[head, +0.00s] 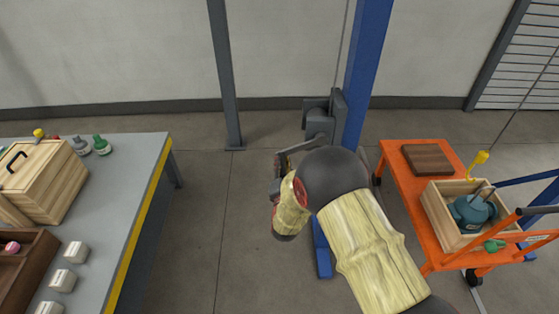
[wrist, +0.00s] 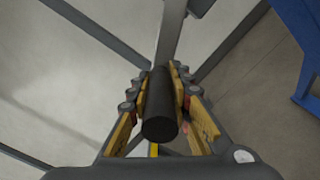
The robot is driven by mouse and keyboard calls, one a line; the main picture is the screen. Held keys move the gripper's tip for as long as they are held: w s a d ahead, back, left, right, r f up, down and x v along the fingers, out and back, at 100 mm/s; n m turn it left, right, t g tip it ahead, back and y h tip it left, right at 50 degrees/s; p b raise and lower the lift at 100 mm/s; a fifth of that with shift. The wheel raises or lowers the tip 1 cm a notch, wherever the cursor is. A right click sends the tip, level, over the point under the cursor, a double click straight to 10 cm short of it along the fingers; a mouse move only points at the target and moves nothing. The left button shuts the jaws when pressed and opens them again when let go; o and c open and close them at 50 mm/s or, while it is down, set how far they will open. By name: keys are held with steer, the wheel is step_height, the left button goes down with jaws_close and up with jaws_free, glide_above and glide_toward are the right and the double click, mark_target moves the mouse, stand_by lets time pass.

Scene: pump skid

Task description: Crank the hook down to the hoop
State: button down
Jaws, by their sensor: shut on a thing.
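My gripper (wrist: 158,88) is shut on the crank handle (wrist: 160,118), a dark cylinder between its yellow-padded fingers in the wrist view. In the head view my arm covers most of the gripper. The crank arm (head: 298,147) runs from the handle up to the grey winch (head: 320,122) on the blue post (head: 367,70). The yellow hook (head: 481,158) hangs on a thin cable at the right, apparently just above the teal pump (head: 473,211). A thin grey hoop (head: 482,190) shows on the pump's top; whether the hook touches it I cannot tell.
The pump sits in a wooden crate (head: 437,218) on an orange cart (head: 397,183), beside a brown board (head: 427,159). A grey workbench (head: 130,185) at the left holds a wooden box (head: 45,185), bottles and white blocks. Clear floor lies between bench and post.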

steer(key=shift+s+d+f, duration=0.1)
steer(key=shift+d+f, duration=0.05)
steer(key=shift+f, duration=0.55)
steer(key=c, duration=1.6)
jaws_free()
steer(key=shift+r, duration=0.1)
steer(key=s, duration=1.2)
steer(key=shift+w, duration=0.1)
